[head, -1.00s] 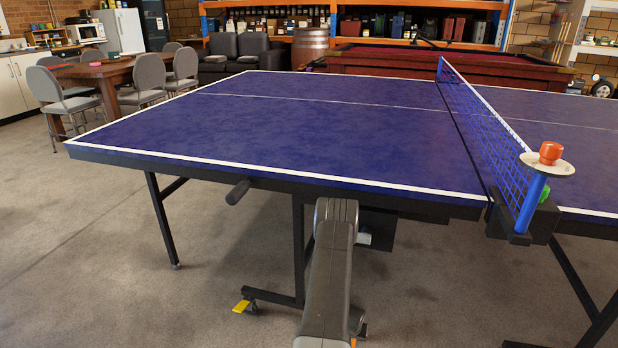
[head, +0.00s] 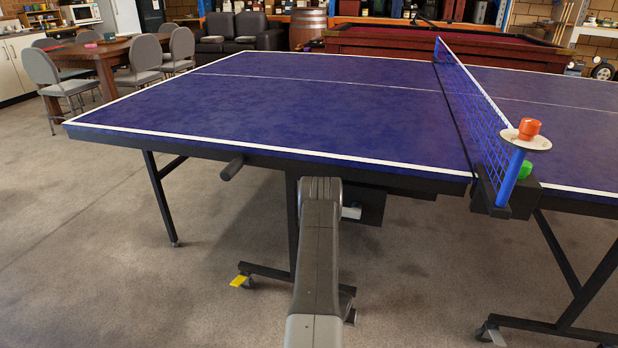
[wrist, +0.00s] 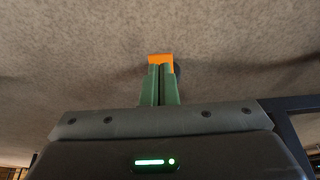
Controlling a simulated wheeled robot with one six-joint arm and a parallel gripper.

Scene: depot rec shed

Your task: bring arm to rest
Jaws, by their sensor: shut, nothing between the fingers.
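My arm (head: 317,250) shows in the head view, reaching up from the bottom middle of the picture in front of the near edge of the table tennis table (head: 270,105). My gripper is hidden behind the arm in the head view.
The blue net (head: 470,105) crosses the table at right. Its post carries a pale disc (head: 515,140) with an orange-red item (head: 529,127) on top. The dark table legs (head: 160,195) stand near my arm. Chairs (head: 45,80) are at far left. Open floor (head: 90,270) lies at left.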

